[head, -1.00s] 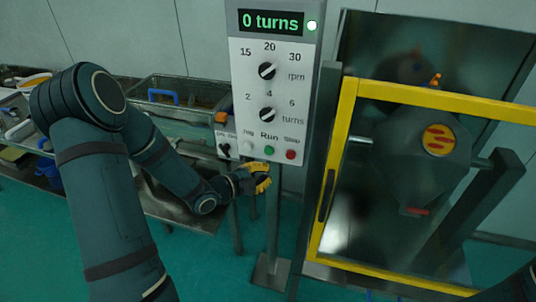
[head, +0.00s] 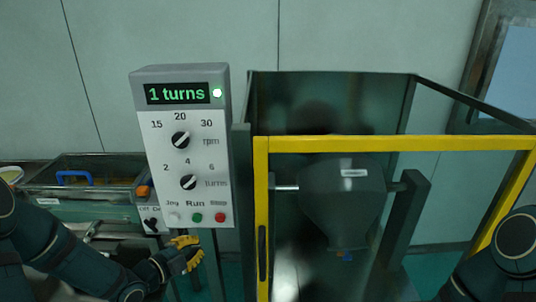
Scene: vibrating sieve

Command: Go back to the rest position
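My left gripper (head: 189,252), with yellow fingers, is just below the control box (head: 183,125), apart from its buttons as far as I can see. It is small and seen from the side, so I cannot tell whether its fingers are open; no held object shows. My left arm comes in from the lower left. Only part of my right arm shows at the lower right edge; its gripper is out of view.
The yellow-framed guard (head: 400,144) stands right of the box, around a dark grey vessel (head: 342,205) on a horizontal shaft. A bench with a tray (head: 100,208) and a blue handle (head: 75,177) is at the left. A wall closes the back.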

